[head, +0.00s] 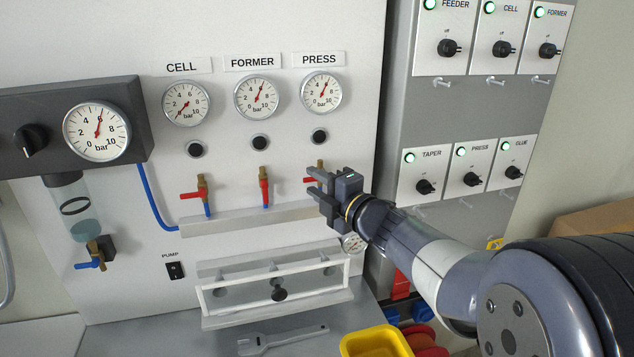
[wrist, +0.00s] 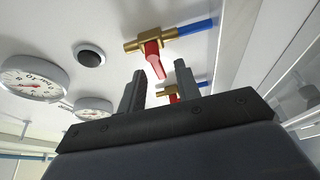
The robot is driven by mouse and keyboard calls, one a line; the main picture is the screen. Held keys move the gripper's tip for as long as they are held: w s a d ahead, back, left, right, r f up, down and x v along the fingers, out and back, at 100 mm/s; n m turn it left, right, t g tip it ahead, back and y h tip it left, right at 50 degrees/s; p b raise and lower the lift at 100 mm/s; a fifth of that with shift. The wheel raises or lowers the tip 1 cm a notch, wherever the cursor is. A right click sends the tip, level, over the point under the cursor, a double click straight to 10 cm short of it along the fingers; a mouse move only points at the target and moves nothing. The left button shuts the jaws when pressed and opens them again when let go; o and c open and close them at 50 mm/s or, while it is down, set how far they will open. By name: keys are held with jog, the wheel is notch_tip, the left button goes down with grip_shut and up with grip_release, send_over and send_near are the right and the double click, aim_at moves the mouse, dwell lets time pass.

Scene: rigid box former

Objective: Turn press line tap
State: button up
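The press line tap (head: 320,164) is on the panel below the PRESS gauge (head: 321,92), partly hidden by my gripper (head: 314,181) in the head view. In the wrist view the tap (wrist: 150,43) has a brass body, a blue hose and a red handle (wrist: 153,60) standing across the hose line. My gripper (wrist: 159,70) is open, its two fingers apart on either side of the handle's end. No grip on the handle shows; whether a finger touches it I cannot tell. The PRESS needle points up and right, near 6.
The former tap (head: 264,188) has its handle along its hose. The cell tap (head: 196,191) has its handle turned sideways. A ledge (head: 240,222) runs under the taps. A grey switch cabinet (head: 394,120) stands right of the panel. A yellow container (head: 375,342) is below.

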jog(key=shift+a, duration=0.1)
jog(key=shift+c, duration=0.3)
grip_shut()
dwell(0.4)
jog(key=n, duration=0.1)
jog(key=n+g, duration=0.1)
jog(key=shift+f+n+h, duration=0.2)
jog(key=shift+n+h, duration=0.2)
jog(key=shift+w+d+f+n+g+h+p, duration=0.15)
jog(key=shift+d+f+n+h+p, duration=0.15)
jog(key=shift+n+h+p, duration=1.05)
jog(key=shift+d+f+n+g+h+p, duration=0.1)
jog(key=shift+d+f+n+h, duration=0.2)
jog(key=shift+n+h, duration=1.25)
jog(key=shift+w+d+f+n+g+h+p, duration=0.15)
jog(key=shift+d+n+h+p, duration=0.4)
jog(key=shift+n, duration=1.85)
jog(key=shift+a, duration=0.2)
